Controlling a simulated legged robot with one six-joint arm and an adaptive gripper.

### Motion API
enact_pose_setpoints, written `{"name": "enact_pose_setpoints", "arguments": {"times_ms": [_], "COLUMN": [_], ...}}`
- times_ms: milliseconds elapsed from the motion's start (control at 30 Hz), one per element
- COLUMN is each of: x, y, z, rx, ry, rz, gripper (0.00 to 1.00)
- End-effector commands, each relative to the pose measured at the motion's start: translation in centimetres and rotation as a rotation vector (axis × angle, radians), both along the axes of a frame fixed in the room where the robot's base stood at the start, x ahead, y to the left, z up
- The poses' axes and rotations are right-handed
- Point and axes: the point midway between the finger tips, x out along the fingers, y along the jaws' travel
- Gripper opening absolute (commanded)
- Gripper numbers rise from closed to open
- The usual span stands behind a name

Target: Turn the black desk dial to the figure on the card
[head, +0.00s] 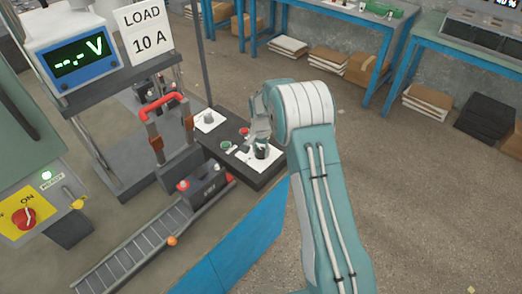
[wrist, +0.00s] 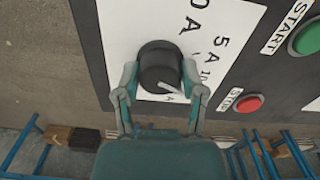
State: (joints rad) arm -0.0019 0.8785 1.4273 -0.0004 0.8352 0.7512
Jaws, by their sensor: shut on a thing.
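The black dial (wrist: 159,62) stands on a white scale plate (wrist: 125,30) on the dark desk panel (wrist: 240,75). My gripper (wrist: 160,80) is shut on it, one finger on each side. A pale pointer line shows on the dial's top, slanting toward the picture's lower right. Figures such as 5 A show on the plate; part of the scale is hidden by the dial and fingers, so I cannot tell which figure the pointer meets. In the head view the dial (head: 262,152) is partly hidden under my gripper (head: 257,143). The card (head: 143,30) reads LOAD 10 A.
A green START button (wrist: 307,38) and a red STOP button (wrist: 249,102) sit beside the dial. A grey knob (head: 209,117) stands farther back on the panel. The blue meter (head: 79,62) shows dashes and V. A battery (head: 205,182) sits on the roller track.

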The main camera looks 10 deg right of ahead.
Motion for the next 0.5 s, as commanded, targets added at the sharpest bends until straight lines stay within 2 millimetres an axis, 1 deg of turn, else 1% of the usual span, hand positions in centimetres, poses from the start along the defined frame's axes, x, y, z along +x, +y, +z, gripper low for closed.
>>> {"name": "enact_pose_setpoints", "arguments": {"times_ms": [33, 233, 267, 300, 333, 500], "x": [-0.22, -0.22, -0.22, -0.22, -0.2, -0.16], "y": [0.16, 0.18, 0.18, 0.18, 0.16, 0.09], "z": [-0.37, -0.36, -0.36, -0.35, -0.33, -0.14], "rx": [0.001, 0.002, 0.002, 0.001, 0.001, 0.001], "ry": [0.007, 0.008, 0.008, 0.007, 0.007, 0.004], "rz": [0.001, 0.002, 0.002, 0.002, 0.002, 0.002], "gripper": [0.06, 0.06, 0.62, 0.8, 0.87, 0.87]}}
